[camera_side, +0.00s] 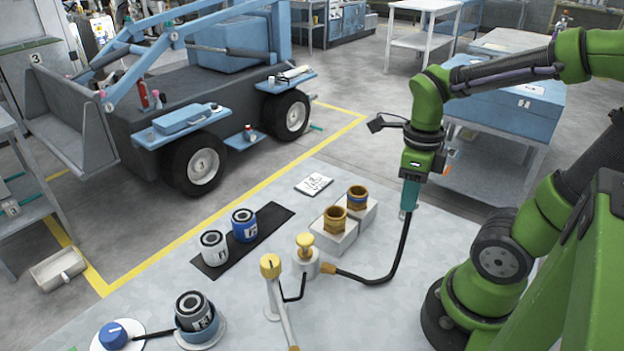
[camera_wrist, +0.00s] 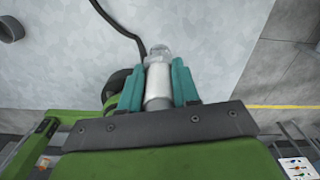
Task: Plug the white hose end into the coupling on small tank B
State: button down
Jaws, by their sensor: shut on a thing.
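My gripper (camera_side: 410,193) hangs above the table, to the right of the two brass couplings, with its teal fingers pointing down. In the wrist view the white hose end (camera_wrist: 158,82) is clamped between my gripper's teal fingers (camera_wrist: 157,78). A black hose (camera_side: 395,262) runs from it down to the table and to an orange fitting by a small white pump. Two brass couplings, one nearer (camera_side: 335,217) and one farther (camera_side: 358,197), stand upright on small grey blocks. Both look empty and open at the top. I cannot read which is tank B.
The white pump with a yellow knob (camera_side: 306,255) and a yellow-topped lever (camera_side: 271,268) stand in front of the couplings. Reels or cans stand on a black mat (camera_side: 262,243) and at the front left. A white note card (camera_side: 314,184) lies behind the couplings.

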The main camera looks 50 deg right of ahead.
jog(key=shift+s+a+f, duration=0.1)
jog(key=shift+s+f, duration=0.2)
jog(key=shift+f, duration=0.05)
jog(key=shift+w+f, duration=0.2)
jog(key=shift+w, duration=0.05)
jog(key=shift+w+d+f, duration=0.8)
jog(key=shift+w+d, duration=0.15)
jog(key=shift+w, duration=1.4)
jog(key=shift+w+d+f, duration=0.8)
jog(key=shift+w+d, duration=0.2)
jog(key=shift+w, duration=1.4)
jog(key=shift+w+d+f, duration=0.8)
jog(key=shift+w+d, duration=0.15)
jog(key=shift+w, duration=1.4)
jog(key=shift+f, duration=0.2)
jog(key=c, duration=0.8)
grip_release()
jog(key=shift+r, duration=0.15)
